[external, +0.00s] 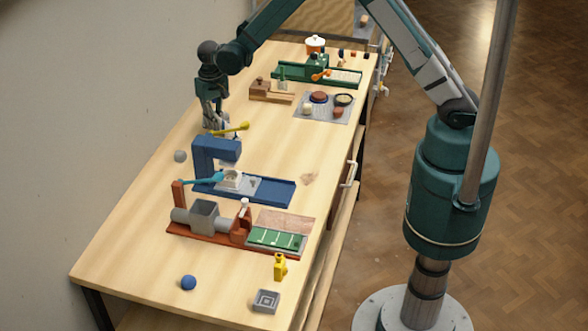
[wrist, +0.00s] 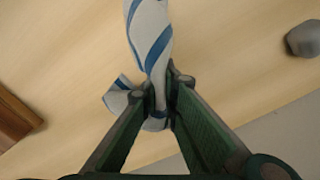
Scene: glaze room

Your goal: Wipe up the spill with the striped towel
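The striped towel (wrist: 150,35), white with blue stripes, runs up from between my fingers in the wrist view. A folded end of it shows beside the left finger. My gripper (wrist: 165,88) is closed in on the towel, which is bunched narrow between the fingertips. In the external view my gripper (external: 217,128) points down low over the far left of the table, behind the blue press. The towel is hardly visible there, and I cannot tell whether it is clear of the tabletop. A faint brownish spill (external: 310,178) lies on the wood right of the blue press.
The red-brown machine (external: 203,217) is nearer. The wood around the spill is bare.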

